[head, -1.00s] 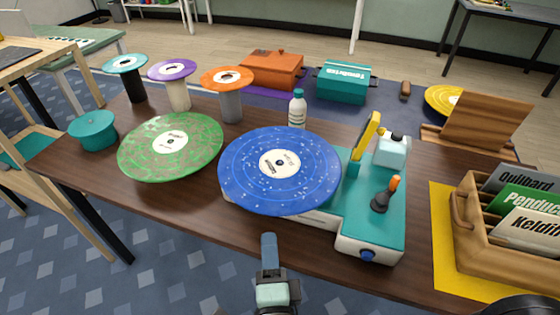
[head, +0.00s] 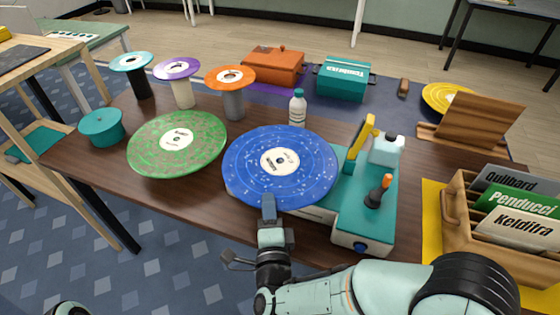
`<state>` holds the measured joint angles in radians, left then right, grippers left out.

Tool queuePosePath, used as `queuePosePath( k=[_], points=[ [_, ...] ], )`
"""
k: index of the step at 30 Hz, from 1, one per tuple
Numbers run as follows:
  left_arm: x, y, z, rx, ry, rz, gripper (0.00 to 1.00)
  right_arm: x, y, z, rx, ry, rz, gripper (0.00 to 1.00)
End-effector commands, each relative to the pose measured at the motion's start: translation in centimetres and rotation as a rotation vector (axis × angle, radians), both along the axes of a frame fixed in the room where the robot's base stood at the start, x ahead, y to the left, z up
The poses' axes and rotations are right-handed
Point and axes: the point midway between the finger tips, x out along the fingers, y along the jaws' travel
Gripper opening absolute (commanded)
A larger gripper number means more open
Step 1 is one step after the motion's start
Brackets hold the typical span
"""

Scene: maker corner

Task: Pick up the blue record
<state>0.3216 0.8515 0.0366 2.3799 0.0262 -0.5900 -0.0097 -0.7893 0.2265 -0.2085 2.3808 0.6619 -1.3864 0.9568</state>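The blue record (head: 235,170) is a speckled disc with a white label. It lies on the teal and white record player (head: 352,215) at the table's middle and hides much of its left part. My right gripper (head: 268,208) is at the record's front edge, with one finger seen overlapping the rim. I see it nearly edge-on, so I cannot tell whether its fingers are apart or closed, or whether they touch the record. My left gripper is not in view.
A green record (head: 150,152) lies to the left. A white bottle (head: 297,112) stands behind the blue record. The player's yellow arm (head: 361,137) rises to its right. A wooden record crate (head: 459,220) is at the right. Several spool-like stands are at the back left.

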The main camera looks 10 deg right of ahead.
Motion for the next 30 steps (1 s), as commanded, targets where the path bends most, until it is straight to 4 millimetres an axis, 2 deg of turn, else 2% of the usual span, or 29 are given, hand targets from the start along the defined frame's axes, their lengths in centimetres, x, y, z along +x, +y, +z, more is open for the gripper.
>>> queuePosePath(
  k=[4,9,15,17,18,27,30],
  points=[
    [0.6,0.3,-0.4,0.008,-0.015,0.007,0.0,2.4,-0.6,-0.3,0.0,-0.001,-0.003,0.2],
    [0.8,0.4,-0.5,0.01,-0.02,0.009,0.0,3.6,-0.8,-0.2,-0.001,0.0,-0.002,0.2],
    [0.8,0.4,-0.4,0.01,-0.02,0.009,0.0,3.6,-0.8,-0.2,0.0,0.0,-0.001,0.2],
    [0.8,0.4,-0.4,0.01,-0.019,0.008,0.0,3.6,-0.8,-0.2,0.0,0.0,-0.001,0.04],
    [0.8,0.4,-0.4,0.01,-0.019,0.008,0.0,3.6,-0.8,-0.2,0.0,0.001,-0.001,0.0],
    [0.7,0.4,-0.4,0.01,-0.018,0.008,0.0,3.6,-0.8,-0.1,0.0,-0.001,-0.001,0.0],
    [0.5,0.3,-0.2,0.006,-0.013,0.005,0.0,3.6,-0.8,0.5,0.002,-0.002,-0.001,0.0]
  ],
)
